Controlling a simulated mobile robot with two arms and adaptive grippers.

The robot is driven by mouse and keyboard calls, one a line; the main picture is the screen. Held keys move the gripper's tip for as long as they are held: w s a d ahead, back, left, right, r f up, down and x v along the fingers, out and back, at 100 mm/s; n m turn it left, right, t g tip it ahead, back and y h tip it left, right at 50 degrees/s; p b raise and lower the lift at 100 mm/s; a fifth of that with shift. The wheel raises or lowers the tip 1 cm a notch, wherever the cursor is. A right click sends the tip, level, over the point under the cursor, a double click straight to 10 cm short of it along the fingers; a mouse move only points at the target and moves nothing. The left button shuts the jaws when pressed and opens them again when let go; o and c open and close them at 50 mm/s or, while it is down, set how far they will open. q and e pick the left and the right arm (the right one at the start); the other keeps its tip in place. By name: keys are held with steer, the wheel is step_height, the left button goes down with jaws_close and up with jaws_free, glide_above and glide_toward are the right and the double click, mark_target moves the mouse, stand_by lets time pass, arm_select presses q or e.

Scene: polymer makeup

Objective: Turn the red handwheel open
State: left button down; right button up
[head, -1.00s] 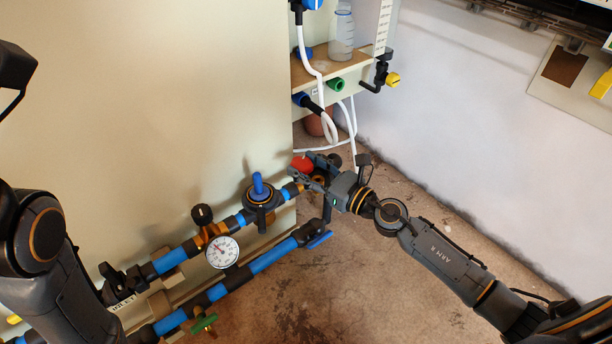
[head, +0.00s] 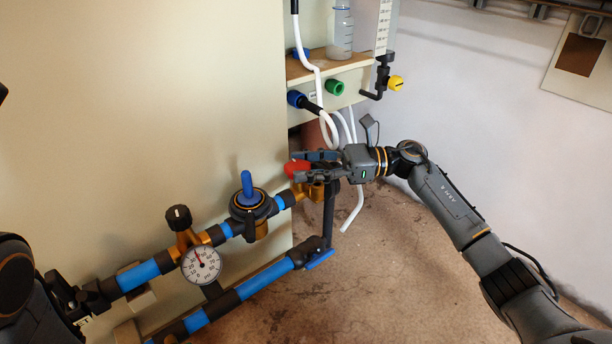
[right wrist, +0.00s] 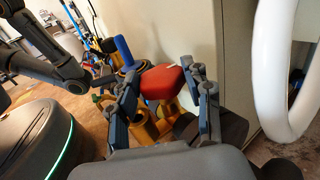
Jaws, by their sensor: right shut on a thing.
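The red handwheel (head: 295,168) sits on a brass valve body (head: 309,191) at the right end of the upper pipe in the head view. My right gripper (head: 304,167) reaches it from the right and is shut on it, one finger on each side. The fingers hide part of the wheel in the head view. In the right wrist view the red handwheel (right wrist: 163,83) lies between the two fingers of my right gripper (right wrist: 165,88). Part of my left arm shows at the lower left of the head view; its gripper is out of view.
A blue-handled valve (head: 247,196), a black knob (head: 179,217) and a pressure gauge (head: 201,264) stand left along the pipe. A white hose (head: 352,211) hangs behind the gripper. The floor (head: 400,270) at right is clear.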

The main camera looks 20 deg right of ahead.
mark_target(304, 163)
steer(key=n+g, duration=0.1)
steer(key=g, duration=0.1)
steer(key=n+g, duration=0.1)
steer(key=g, duration=0.1)
steer(key=n+g, duration=0.1)
steer(key=shift+w+n+g, duration=0.35)
steer(key=shift+n+g, duration=0.35)
steer(key=shift+g, duration=0.5)
steer(key=o, duration=1.1)
steer(key=shift+o, duration=0.2)
step_height(304, 163, up, 10)
steer(key=shift+f, duration=0.1)
